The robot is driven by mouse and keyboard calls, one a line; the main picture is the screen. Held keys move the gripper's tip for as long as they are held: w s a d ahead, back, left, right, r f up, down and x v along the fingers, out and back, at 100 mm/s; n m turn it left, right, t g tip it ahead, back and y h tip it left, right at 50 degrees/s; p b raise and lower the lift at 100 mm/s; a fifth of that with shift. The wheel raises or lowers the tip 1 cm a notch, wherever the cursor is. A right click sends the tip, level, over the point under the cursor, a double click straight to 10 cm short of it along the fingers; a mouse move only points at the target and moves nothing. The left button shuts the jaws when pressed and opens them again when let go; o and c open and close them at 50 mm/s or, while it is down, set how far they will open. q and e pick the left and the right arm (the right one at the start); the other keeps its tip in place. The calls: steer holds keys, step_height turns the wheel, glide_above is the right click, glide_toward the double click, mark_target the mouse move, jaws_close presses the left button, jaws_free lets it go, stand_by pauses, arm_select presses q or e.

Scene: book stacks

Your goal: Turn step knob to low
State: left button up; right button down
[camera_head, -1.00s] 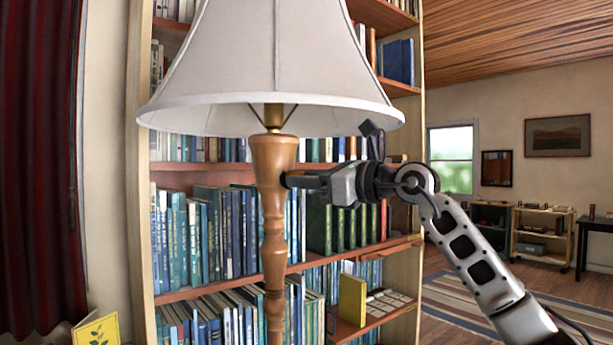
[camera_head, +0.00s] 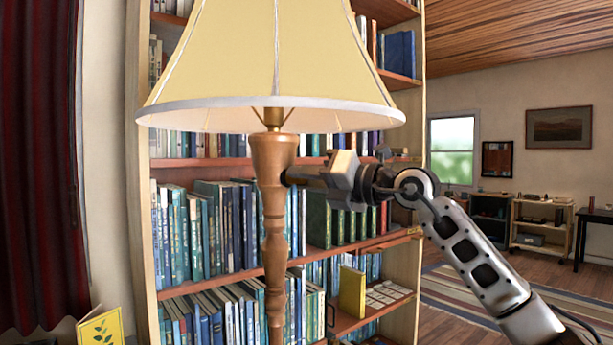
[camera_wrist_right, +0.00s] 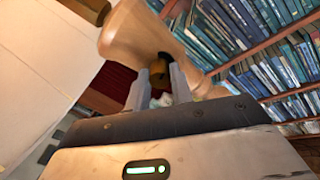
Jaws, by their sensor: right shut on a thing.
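A floor lamp stands in front of me, with a turned wooden post (camera_head: 274,210) and a wide shade (camera_head: 275,60) that glows warm yellow. My right gripper (camera_head: 292,177) reaches in from the right to the upper post, just under the shade. In the right wrist view, its two fingers (camera_wrist_right: 160,88) are closed around a small dark and brass-coloured step knob (camera_wrist_right: 158,68) on the side of the post. The fingers hide most of the knob, and the head view does not show it clearly. My left gripper is not in view.
A tall bookcase (camera_head: 415,200) full of books stands close behind the lamp. A dark red curtain (camera_head: 40,170) hangs at the left, with a yellow card (camera_head: 100,328) below it. Open floor with a striped rug (camera_head: 460,290) lies to the right.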

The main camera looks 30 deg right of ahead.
steer(key=shift+m, duration=1.1)
steer(key=c, duration=1.2)
jaws_free()
steer(key=shift+c, duration=0.2)
